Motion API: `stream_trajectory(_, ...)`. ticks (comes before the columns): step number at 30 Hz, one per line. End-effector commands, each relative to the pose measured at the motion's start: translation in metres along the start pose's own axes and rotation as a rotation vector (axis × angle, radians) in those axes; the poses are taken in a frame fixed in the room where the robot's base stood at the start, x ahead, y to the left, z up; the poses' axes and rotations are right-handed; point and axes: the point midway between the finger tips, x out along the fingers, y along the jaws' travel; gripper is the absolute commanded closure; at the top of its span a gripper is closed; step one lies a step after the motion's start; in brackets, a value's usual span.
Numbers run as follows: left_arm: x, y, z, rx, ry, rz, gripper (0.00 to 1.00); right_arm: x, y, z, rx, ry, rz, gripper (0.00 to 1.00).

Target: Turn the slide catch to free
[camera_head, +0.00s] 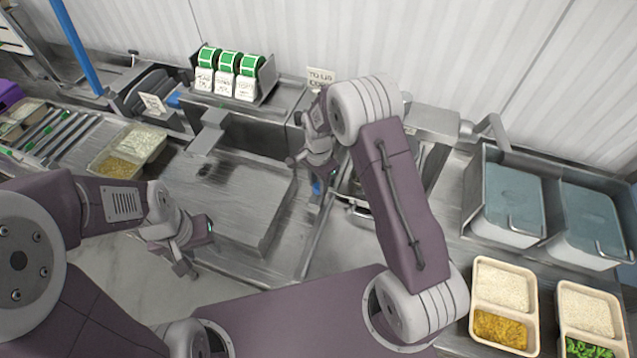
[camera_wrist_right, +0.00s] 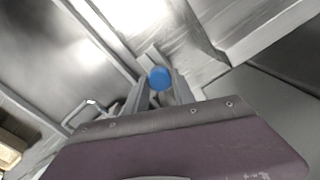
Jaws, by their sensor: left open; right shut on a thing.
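The slide catch shows as a blue round knob (camera_wrist_right: 159,77) between the two fingers of my right gripper (camera_wrist_right: 160,92) in the right wrist view. My right gripper is shut on it. In the head view a bit of the blue knob (camera_head: 316,187) shows below my right gripper (camera_head: 314,178), at the right side of the metal station; the arm hides much of this spot. Which way the catch is turned cannot be told. My left gripper (camera_head: 186,266) is open and empty, in front of the station at the left, apart from the catch.
A flat metal plate (camera_head: 230,195) lies left of my right gripper. A rack with green-labelled rolls (camera_head: 228,82) stands behind. Two lidded bins (camera_head: 512,200) and filled trays (camera_head: 503,300) are at the right. A rice tray (camera_head: 125,150) sits at the left.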

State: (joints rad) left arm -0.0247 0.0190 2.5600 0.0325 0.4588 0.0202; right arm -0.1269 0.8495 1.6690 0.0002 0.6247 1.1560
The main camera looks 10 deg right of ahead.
Motion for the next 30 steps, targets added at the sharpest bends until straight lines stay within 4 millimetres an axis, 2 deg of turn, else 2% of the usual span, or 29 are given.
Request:
stream_trajectory(20, -0.0005, 0.0000, -0.0001, 0.000, 0.000, 0.000, 0.55, -0.0036, -0.0036, -0.0022, 0.053, 0.005, -0.012, 1.00)
stream_trajectory(21, -0.0005, 0.0000, 0.0000, 0.000, 0.000, 0.000, 0.55, -0.0036, -0.0035, -0.0022, 0.053, 0.005, -0.012, 0.61)
stream_trajectory(22, -0.0005, 0.0000, 0.0000, 0.000, 0.000, 0.000, 0.55, -0.0035, -0.0034, -0.0021, 0.053, 0.005, -0.011, 0.53)
stream_trajectory(23, -0.0005, 0.0000, 0.0000, 0.000, 0.000, 0.000, 0.55, -0.0033, -0.0031, -0.0019, 0.053, 0.005, -0.011, 0.48)
stream_trajectory(30, -0.0001, 0.0000, 0.0000, 0.000, 0.000, 0.000, 0.55, -0.0016, -0.0015, -0.0009, 0.052, 0.002, -0.005, 0.48)
